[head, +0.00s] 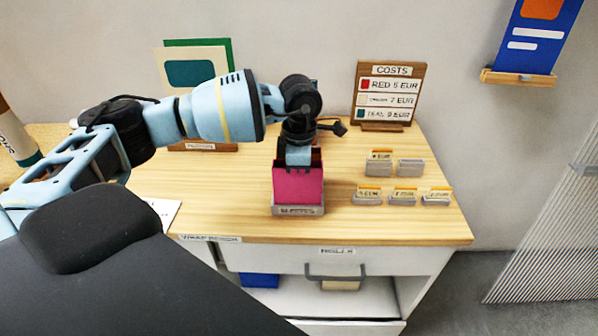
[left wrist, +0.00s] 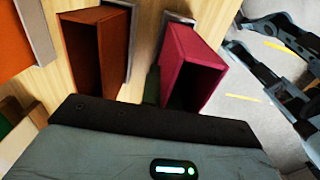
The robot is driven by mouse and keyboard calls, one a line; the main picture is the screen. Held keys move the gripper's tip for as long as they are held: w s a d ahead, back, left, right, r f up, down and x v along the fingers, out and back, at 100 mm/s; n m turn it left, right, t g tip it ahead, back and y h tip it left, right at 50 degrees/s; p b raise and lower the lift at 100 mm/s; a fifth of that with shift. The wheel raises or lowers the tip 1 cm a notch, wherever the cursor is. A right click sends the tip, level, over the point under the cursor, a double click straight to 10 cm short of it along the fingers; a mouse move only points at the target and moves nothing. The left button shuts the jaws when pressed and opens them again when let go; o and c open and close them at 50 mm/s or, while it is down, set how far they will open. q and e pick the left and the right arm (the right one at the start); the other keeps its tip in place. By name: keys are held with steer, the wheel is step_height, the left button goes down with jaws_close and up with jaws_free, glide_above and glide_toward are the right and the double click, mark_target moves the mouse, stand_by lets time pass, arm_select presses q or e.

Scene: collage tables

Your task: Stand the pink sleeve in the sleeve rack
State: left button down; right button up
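The pink sleeve (head: 298,187) stands upright in the head view, its lower edge at the grey sleeve rack (head: 298,211) near the table's front edge. Whether it is fully seated cannot be told. My left gripper (head: 299,156) points down directly above and behind the sleeve's top; its fingertips are hidden.
A wooden COSTS board (head: 388,92) stands behind to the right. Several small card holders (head: 405,199) sit right of the rack. A display with a teal card (head: 190,75) stands behind my left arm. A drawer handle (head: 336,273) is below the table edge.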

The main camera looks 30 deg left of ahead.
arm_select(q)
steer(key=shift+f, duration=0.35)
steer(key=shift+f, duration=0.1)
steer(key=shift+f, duration=0.8)
steer(key=c, duration=1.6)
jaws_free()
steer(key=shift+r+b, duration=0.3)
steer(key=shift+r, duration=3.65)
